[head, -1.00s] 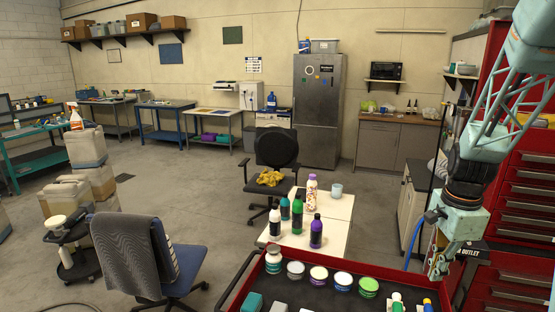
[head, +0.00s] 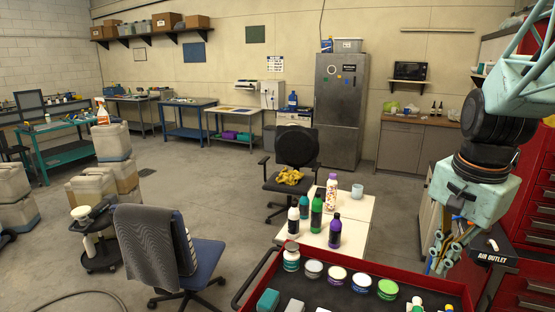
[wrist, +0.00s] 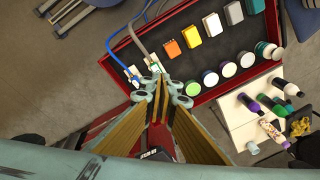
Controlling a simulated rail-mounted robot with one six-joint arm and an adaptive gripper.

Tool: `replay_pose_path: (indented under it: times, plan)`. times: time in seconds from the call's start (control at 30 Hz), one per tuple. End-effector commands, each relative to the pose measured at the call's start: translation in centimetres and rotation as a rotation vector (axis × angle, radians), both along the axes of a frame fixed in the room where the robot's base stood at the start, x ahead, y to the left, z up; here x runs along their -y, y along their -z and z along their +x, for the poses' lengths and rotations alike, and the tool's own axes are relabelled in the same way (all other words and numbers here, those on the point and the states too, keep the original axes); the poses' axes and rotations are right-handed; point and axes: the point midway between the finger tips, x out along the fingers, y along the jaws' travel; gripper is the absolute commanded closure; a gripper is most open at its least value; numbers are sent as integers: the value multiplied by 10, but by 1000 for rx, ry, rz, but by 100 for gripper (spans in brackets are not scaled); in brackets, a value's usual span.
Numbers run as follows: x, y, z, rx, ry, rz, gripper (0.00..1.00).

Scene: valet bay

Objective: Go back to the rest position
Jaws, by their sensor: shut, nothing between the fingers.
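My gripper (head: 442,262) hangs at the right of the head view, pointing down, beside the right end of the red-rimmed tray top (head: 375,265). In the wrist view my gripper (wrist: 160,92) has its fingers together, with nothing held between them. The tray's red rim (wrist: 205,97) shows beyond the fingertips there. A blue hose (wrist: 113,48) and a grey hose (wrist: 140,45) end in fittings close to the fingertips. I cannot tell whether the fingers touch them.
Lidded jars (head: 387,289) and coloured blocks (wrist: 212,24) stand on the tray. Bottles (head: 317,212) stand on a white table (head: 352,208) behind it. Red drawers (head: 530,210) rise at right, near my arm. A blue chair (head: 205,262) stands left; floor beyond is open.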

Motion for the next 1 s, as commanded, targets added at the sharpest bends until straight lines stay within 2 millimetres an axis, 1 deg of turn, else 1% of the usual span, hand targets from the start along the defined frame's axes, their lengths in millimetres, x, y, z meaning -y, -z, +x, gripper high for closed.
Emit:
replay_pose_path:
  times: [0.1,0.5,1.0]
  plan:
    - [-15,-11,-12,10,-69,-12,100]
    - [-58,-40,-56,41,-299,-53,100]
    - [-102,-63,-118,77,-586,-111,100]
